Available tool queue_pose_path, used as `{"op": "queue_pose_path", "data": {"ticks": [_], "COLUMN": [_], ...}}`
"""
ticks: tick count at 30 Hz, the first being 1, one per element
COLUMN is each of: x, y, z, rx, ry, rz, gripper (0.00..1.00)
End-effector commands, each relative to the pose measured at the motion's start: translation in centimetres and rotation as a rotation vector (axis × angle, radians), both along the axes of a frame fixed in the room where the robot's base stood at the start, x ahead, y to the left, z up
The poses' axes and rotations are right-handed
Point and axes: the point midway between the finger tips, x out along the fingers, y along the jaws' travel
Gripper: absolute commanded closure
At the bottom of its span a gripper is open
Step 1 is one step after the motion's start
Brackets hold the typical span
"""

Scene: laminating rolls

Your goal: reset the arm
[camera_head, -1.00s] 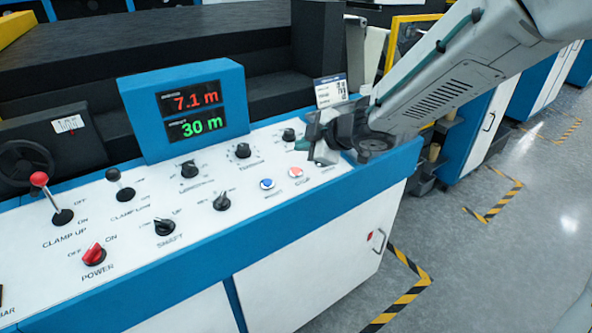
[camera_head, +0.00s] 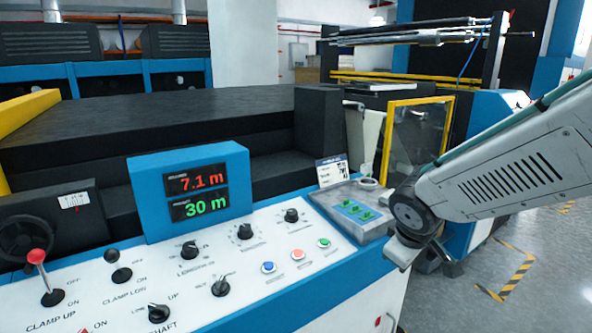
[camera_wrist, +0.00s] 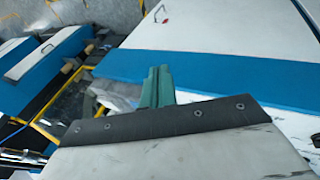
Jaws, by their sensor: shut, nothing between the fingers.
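In the wrist view my gripper (camera_wrist: 159,72) shows two teal fingers close together, with nothing between them. They extend past a dark bracket with bolts, and a blue band and white cabinet surface lie beyond. In the head view my arm comes in from the right, and its wrist end hangs just off the right end of the control panel (camera_head: 205,285). The fingers cannot be made out in that view.
The panel carries knobs, levers, a blue button (camera_head: 268,267), a red button (camera_head: 297,254) and a green button (camera_head: 323,243). A display (camera_head: 195,193) reads 7.1 m and 30 m. Floor is open at right.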

Motion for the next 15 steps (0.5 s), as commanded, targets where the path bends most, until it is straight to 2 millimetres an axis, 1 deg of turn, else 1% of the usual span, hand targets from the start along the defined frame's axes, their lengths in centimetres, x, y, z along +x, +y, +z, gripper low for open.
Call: {"op": "queue_pose_path", "data": {"ticks": [1, 2, 3, 5, 6, 9, 12, 15], "x": [-3.2, -5.1, -7.7, -11.5, -13.9, -19.0, -22.2, -23.4], "y": [-1.8, -2.5, -3.3, -3.9, -4.1, -3.8, -3.4, -3.3], "z": [1.1, 1.5, 2.0, 2.7, 3.2, 4.4, 5.4, 6.2], "rx": [0.016, 0.029, 0.051, 0.093, 0.126, 0.214, 0.295, 0.349], "ry": [0.051, 0.088, 0.139, 0.209, 0.252, 0.332, 0.359, 0.322], "rz": [-0.113, -0.177, -0.255, -0.356, -0.415, -0.523, -0.584, -0.610], "gripper": [1.00, 1.00, 1.00, 1.00, 1.00, 1.00, 1.00, 1.00]}}
